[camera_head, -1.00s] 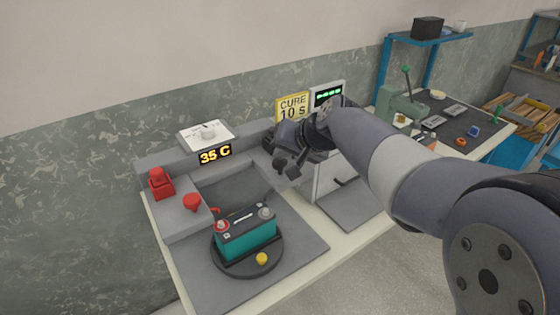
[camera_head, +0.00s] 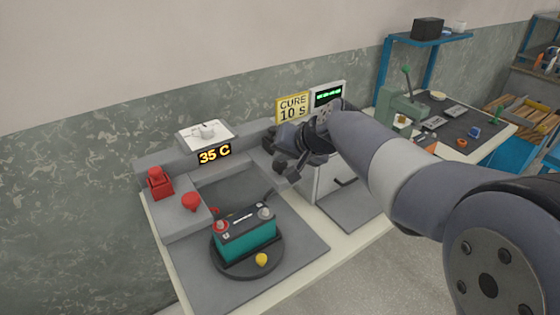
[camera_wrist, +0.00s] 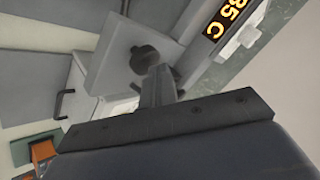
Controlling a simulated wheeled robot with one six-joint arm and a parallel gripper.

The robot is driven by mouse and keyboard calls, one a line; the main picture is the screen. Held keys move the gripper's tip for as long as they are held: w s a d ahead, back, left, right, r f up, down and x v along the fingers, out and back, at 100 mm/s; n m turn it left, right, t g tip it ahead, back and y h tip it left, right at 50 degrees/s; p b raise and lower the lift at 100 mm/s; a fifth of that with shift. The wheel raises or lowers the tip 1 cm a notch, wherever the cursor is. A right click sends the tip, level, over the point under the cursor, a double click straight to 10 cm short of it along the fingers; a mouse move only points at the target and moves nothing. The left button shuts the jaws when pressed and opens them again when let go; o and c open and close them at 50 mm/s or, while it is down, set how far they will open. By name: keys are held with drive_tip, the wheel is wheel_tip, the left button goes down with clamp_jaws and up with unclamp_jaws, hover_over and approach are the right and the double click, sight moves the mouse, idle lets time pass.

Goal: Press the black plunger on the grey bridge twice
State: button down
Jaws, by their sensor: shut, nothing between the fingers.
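The black plunger (camera_wrist: 145,57) shows in the wrist view as a dark round knob on the pale grey top of the bridge (camera_wrist: 108,68). My gripper (camera_wrist: 159,72) is shut and empty, and its fingertips overlap the plunger's lower right edge in that view. I cannot tell whether they touch it. In the head view my gripper (camera_head: 286,170) hangs over the back right of the grey station, and my wrist and fingers hide the plunger there.
A teal battery (camera_head: 246,240) sits on a dark round turntable (camera_head: 240,270) at front left. A red knob (camera_head: 191,202) and red block (camera_head: 159,184) stand at left. A "35 C" display (camera_head: 214,155) and yellow "CURE 10 S" sign (camera_head: 292,107) stand behind.

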sight(283, 165)
drive_tip(key=shift+f+b, duration=0.4)
drive_tip(key=shift+f, duration=0.15)
idle(0.4)
drive_tip(key=shift+r, duration=0.1)
drive_tip(key=shift+r+p, duration=1.15)
drive_tip(key=shift+r, duration=0.25)
drive_tip(key=shift+r+p, duration=1.9)
drive_tip(key=shift+r, duration=0.6)
wheel_tip(283, 165, up, 4)
drive_tip(key=p, duration=0.4)
drive_tip(key=shift+f+p, duration=0.1)
drive_tip(key=shift+p, duration=0.25)
